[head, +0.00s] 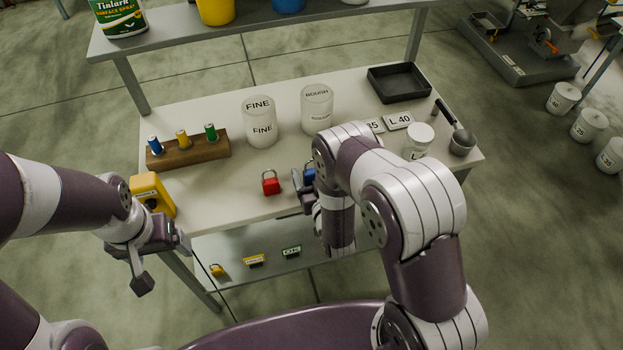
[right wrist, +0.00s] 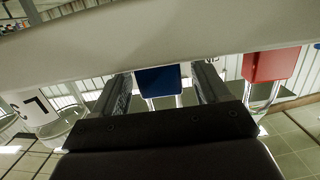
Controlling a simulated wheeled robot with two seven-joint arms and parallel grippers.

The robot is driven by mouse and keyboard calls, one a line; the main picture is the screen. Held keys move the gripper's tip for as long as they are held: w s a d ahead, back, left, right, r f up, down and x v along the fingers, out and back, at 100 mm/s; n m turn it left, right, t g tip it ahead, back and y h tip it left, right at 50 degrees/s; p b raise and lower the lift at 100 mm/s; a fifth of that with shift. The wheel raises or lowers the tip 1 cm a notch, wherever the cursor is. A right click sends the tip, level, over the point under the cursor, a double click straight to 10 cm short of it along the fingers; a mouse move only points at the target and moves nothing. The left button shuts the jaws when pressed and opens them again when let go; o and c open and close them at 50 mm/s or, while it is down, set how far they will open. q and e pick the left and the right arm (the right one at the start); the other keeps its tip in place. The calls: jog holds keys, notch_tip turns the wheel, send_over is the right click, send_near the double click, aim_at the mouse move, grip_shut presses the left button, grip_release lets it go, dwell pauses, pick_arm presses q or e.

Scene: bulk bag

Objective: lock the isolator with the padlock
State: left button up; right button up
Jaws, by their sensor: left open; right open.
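A red padlock (head: 270,183) stands on the table near its front edge; it shows at the right in the right wrist view (right wrist: 270,65). A blue padlock (head: 309,175) stands to its right, partly hidden by my right arm. My right gripper (head: 304,192) is open, and in the right wrist view the blue padlock (right wrist: 160,80) shows between its two fingers; I cannot tell whether they touch it. A yellow box (head: 150,190), apparently the isolator, stands at the table's left front corner. My left gripper (head: 163,264) is open and empty in front of it.
A yellow padlock (head: 217,270) and small tags (head: 254,260) lie on the lower shelf (head: 230,250). A wooden block (head: 190,152) with coloured pegs, clear jars (head: 260,122), a black tray (head: 398,83) and a scoop (head: 461,140) stand on the table (head: 225,195).

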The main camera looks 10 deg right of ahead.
jog(key=shift+w, duration=0.1)
jog(key=c, duration=1.1)
jog(key=shift+r, duration=0.1)
